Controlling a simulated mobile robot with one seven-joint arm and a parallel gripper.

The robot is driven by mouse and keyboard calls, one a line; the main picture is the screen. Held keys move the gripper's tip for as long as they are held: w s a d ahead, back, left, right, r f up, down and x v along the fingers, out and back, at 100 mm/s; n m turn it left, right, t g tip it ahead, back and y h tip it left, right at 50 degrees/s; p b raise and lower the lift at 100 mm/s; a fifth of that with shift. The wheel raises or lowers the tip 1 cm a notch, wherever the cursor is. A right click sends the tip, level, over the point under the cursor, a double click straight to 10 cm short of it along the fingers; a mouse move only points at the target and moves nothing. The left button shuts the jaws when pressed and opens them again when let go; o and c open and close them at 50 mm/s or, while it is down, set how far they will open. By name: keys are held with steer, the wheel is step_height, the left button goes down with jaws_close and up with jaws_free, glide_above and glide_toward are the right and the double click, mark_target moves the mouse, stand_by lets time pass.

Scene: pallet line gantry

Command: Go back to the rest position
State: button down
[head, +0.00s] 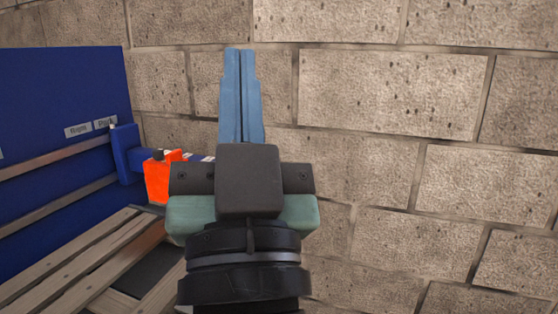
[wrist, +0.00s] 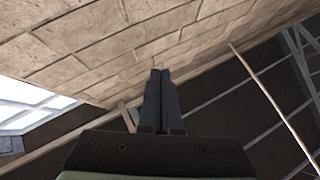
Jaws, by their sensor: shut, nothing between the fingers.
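My gripper (head: 239,52) is in the middle of the head view, pointing up in the picture. Its two long blue-lit fingers lie together with only a thin seam between them, and nothing is held. The stone block wall (head: 390,95) is behind it. In the wrist view my gripper (wrist: 160,72) also shows its dark fingers closed, with the block wall (wrist: 90,45) and the roof structure beyond the tips.
At the left of the head view is a blue panel (head: 60,95) with small labels. An orange-red object (head: 158,182) sits beside my gripper's body, partly hidden. Wooden pallet slats (head: 85,265) lie at lower left. A bright window (wrist: 30,105) shows in the wrist view.

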steer(key=s+d+r+h+p, duration=0.1)
steer(key=s+r+p, duration=0.1)
steer(key=r+p, duration=0.4)
steer(key=s+d+r+t+h+p, duration=0.1)
steer(key=s+d+r+h+p, duration=0.1)
steer(key=r+p, duration=0.4)
step_height(320, 180, up, 5)
steer(key=shift+a, duration=0.1)
